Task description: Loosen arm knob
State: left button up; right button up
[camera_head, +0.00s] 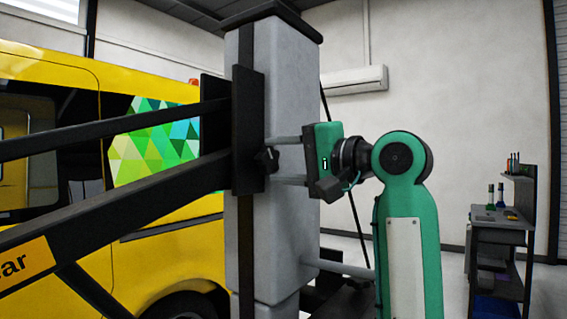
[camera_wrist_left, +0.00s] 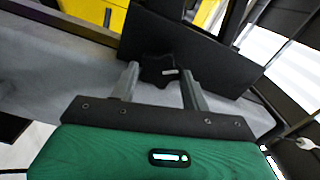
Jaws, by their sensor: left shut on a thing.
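The arm knob (camera_head: 266,158) is a small black lobed knob on the black plate of the lift arm, beside the grey column. My left gripper (camera_head: 276,161) reaches it from the right, with one grey finger above the knob and one below. In the left wrist view the knob (camera_wrist_left: 158,70) sits between the fingertips of my left gripper (camera_wrist_left: 160,84), which is shut on it. The exact finger contact is hard to make out. My right gripper is not in view.
The grey column (camera_head: 290,80) stands close behind the gripper. Long black lift arms (camera_head: 120,205) run to the left in front of a yellow van (camera_head: 165,255). A workbench (camera_head: 500,222) with bottles stands at the far right. Open floor lies between.

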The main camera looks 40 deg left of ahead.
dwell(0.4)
pick_arm(q)
jog(key=o, duration=1)
jog(key=w+d, duration=0.1)
jog(key=d, duration=1.2)
jog(key=shift+w+d, duration=0.3)
jog(key=shift+d, duration=0.05)
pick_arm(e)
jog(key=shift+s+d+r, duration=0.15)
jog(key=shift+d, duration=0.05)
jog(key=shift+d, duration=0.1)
